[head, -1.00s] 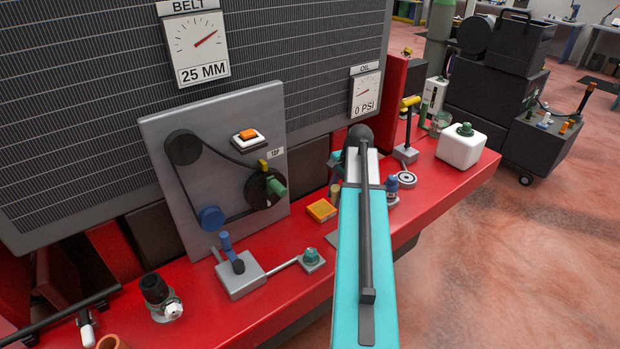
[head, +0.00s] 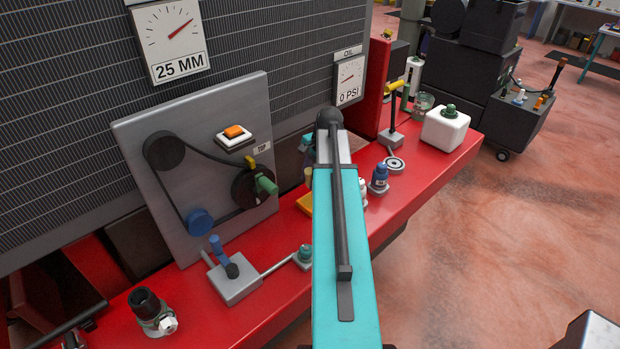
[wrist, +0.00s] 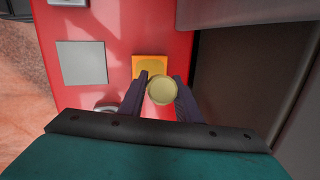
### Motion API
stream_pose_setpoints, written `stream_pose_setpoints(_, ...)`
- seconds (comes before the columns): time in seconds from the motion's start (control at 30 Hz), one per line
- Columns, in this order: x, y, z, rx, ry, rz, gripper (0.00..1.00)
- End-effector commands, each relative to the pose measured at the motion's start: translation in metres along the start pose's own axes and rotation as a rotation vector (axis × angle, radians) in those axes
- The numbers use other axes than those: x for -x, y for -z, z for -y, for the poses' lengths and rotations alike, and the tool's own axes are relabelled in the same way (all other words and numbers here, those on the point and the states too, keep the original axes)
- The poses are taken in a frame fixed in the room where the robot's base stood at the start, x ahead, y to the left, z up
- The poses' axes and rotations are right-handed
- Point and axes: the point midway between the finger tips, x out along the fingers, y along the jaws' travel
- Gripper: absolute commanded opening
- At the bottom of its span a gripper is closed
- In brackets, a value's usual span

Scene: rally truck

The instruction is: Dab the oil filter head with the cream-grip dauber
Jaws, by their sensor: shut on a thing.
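My gripper (wrist: 161,96) shows in the wrist view with its two dark fingers shut on a round cream thing, seen end-on, which looks like the dauber's cream grip (wrist: 162,89). An orange square pad (wrist: 149,62) with a darker yellowish middle lies on the red bench just beyond it. I cannot tell whether the dauber touches the pad. In the head view my teal arm hides most of the gripper and part of the orange pad (head: 304,203). A round grey ringed disc (head: 395,164) right of the arm may be the oil filter head; I cannot be sure.
A grey square plate (wrist: 82,62) lies beside the pad. A belt panel (head: 205,165) and a grey lever block (head: 234,284) are left.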

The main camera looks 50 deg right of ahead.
Motion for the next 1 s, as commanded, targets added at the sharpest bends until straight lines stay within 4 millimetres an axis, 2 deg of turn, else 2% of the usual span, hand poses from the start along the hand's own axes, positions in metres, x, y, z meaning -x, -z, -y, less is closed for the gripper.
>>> stream_pose_setpoints(0.27,-0.012,0.002,-0.003,-0.001,0.000,0.000,0.00)
stream_pose_setpoints(0.8,-0.050,0.006,-0.012,-0.002,0.000,0.000,0.00)
stream_pose_setpoints(1.0,-0.057,0.007,-0.014,-0.002,0.000,0.000,0.00)
